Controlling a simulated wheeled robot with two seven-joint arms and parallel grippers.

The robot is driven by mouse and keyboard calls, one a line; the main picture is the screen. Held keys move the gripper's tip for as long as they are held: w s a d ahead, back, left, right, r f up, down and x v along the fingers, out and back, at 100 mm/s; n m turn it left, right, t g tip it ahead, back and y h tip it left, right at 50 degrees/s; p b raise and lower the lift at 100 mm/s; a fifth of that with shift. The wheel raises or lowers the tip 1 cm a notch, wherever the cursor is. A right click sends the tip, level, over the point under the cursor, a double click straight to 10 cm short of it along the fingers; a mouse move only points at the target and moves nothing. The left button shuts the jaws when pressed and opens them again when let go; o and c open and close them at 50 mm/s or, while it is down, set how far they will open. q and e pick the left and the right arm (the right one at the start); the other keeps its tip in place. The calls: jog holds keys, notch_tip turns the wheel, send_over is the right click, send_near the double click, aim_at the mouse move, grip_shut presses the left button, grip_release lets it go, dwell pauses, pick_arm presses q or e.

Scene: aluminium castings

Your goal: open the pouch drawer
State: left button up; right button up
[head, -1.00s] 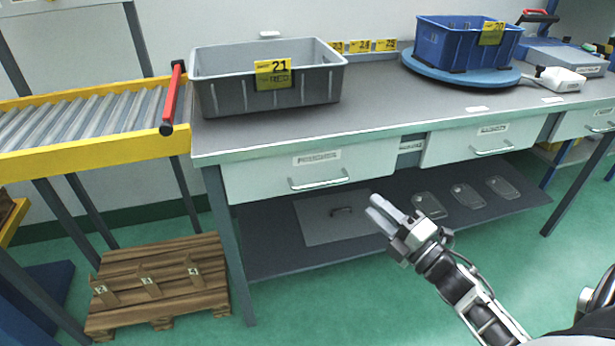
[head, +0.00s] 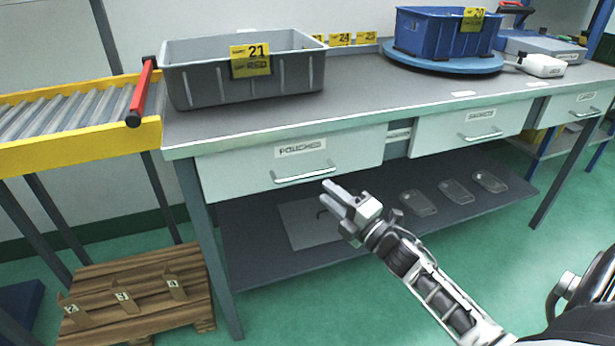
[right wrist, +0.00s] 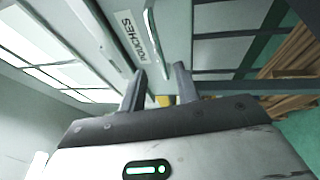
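The pouch drawer (head: 240,171) is the left drawer under the workbench, a pale front with a label reading "POUCHES" and a silver bar handle (head: 304,174). It appears shut. Its label also shows in the right wrist view (right wrist: 133,35). My right gripper (head: 331,192) is just below and to the right of the handle in the head view, apart from it. In the right wrist view its two fingers (right wrist: 156,82) stand apart with nothing between them. My left gripper is not in view.
A grey bin (head: 190,90) and a blue bin (head: 420,35) on a turntable stand on the bench (head: 370,95). A lower shelf (head: 260,265) holds clear pouch-like items (head: 418,202). A roller conveyor (head: 70,115) and a wooden pallet (head: 140,285) are at left.

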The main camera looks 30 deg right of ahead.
aim_at(308, 174)
jog(key=x, duration=0.7)
jog(key=shift+w, duration=0.4)
grip_shut()
